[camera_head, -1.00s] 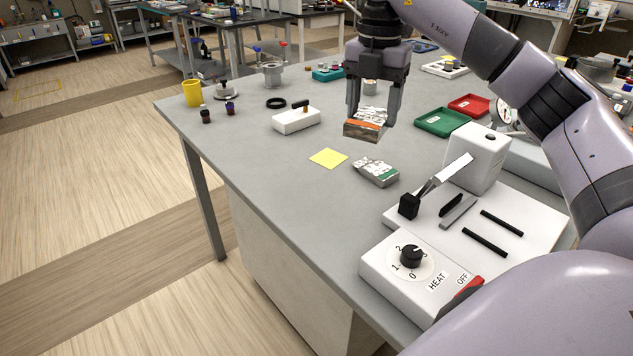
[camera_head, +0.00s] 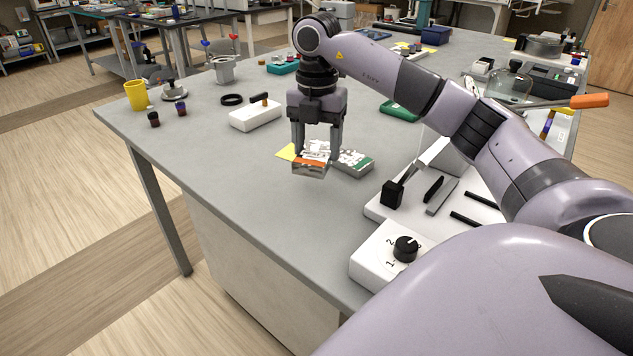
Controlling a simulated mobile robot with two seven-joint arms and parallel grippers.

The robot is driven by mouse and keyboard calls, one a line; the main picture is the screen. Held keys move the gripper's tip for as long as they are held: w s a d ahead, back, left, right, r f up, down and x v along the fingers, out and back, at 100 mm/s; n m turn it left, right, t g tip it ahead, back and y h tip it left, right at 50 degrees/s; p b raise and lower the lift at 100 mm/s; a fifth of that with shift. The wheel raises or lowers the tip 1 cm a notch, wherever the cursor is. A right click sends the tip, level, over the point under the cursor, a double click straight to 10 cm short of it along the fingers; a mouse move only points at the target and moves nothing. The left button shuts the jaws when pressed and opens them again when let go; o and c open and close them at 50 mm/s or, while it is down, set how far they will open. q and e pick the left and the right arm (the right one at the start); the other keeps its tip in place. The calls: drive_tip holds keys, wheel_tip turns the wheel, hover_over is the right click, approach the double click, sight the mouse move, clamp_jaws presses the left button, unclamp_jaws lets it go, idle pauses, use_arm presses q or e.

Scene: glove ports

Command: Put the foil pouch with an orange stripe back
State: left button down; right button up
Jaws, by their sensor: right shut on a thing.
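The foil pouch with an orange stripe (camera_head: 311,168) is between the fingers of my right gripper (camera_head: 318,152), which is shut on it. Its crinkled silver top and orange band show below the fingers. I cannot tell whether its underside touches the grey bench. A second foil pouch with a green stripe (camera_head: 356,164) lies on the bench just right of it. A yellow square (camera_head: 286,152) shows partly behind the gripper. My left gripper is not in view.
A white heat sealer (camera_head: 385,258) with a black dial stands at the front right. A white block with a black handle (camera_head: 256,115), a black ring (camera_head: 232,99) and a yellow cup (camera_head: 137,95) stand farther back. The bench's front left is clear.

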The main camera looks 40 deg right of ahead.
sight(317, 192)
wheel_tip(317, 192, down, 8)
drive_tip(key=shift+r, duration=0.2)
idle(0.3)
drive_tip(key=o, duration=1)
drive_tip(key=shift+f, duration=0.1)
drive_tip(key=shift+o, duration=0.2)
wheel_tip(317, 192, up, 12)
drive_tip(key=shift+r+p, duration=0.15)
drive_tip(key=shift+p, duration=0.15)
